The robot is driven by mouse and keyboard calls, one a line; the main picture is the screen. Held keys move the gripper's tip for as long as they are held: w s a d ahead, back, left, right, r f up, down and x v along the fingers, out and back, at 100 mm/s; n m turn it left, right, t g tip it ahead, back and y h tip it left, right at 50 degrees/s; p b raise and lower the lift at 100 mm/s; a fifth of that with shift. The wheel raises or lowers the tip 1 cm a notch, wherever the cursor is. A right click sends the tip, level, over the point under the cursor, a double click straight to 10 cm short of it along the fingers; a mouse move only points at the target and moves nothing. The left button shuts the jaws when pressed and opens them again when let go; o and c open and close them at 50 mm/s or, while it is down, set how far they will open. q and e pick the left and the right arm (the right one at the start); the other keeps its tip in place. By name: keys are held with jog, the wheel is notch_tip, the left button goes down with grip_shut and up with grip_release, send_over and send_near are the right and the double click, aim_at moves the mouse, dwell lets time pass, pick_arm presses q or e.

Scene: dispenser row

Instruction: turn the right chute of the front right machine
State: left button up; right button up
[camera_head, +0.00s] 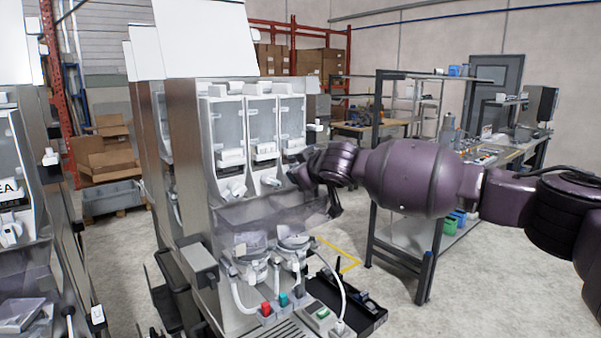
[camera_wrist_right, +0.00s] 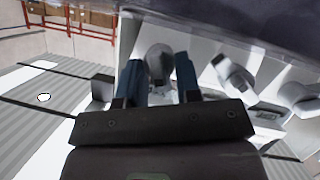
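The front right machine (camera_head: 186,130) carries three clear bins in a row, with white chutes below. The left chute (camera_head: 233,188) and the middle chute (camera_head: 270,181) show in the head view. The right chute is hidden there behind my right gripper (camera_head: 303,176), which reaches in from the right at chute height. In the right wrist view my right gripper (camera_wrist_right: 158,76) is open. A pale chute (camera_wrist_right: 160,58), apparently the right one, shows between its two blue fingers; I cannot tell whether they touch it. My left gripper is not in view.
The two neighbouring chutes (camera_wrist_right: 235,76) lie just right of the fingers in the right wrist view. Below in the head view are hoses and a black tray (camera_head: 350,300). Another machine (camera_head: 45,240) stands left. A workbench (camera_head: 400,262) stands behind my right arm.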

jog(key=shift+c, duration=1.2)
jog(key=shift+s+a+f+n+t+h+b, duration=0.1)
jog(key=shift+n+t+h+b, duration=0.1)
jog(key=shift+n+t+b, duration=0.25)
jog(key=shift+s+a+f+n+t+h+b, duration=0.15)
jog(key=shift+n+t+h, duration=0.1)
jog(key=shift+n, duration=0.4)
jog(key=shift+w+n+t+h, duration=0.1)
jog(key=shift+n+t+h, duration=0.2)
jog(key=shift+n, duration=0.4)
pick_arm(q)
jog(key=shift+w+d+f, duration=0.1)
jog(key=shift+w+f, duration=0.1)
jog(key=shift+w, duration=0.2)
pick_arm(e)
jog(key=shift+d+n, duration=0.1)
jog(key=shift+n, duration=0.2)
jog(key=shift+r, duration=0.1)
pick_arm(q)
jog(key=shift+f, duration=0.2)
pick_arm(e)
jog(key=o, duration=0.6)
pick_arm(q)
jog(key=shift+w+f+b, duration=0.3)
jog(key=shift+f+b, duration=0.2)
jog(key=shift+b, duration=0.7)
pick_arm(e)
jog(key=v, duration=1)
jog(key=shift+s+d, duration=0.1)
jog(key=shift+s, duration=0.3)
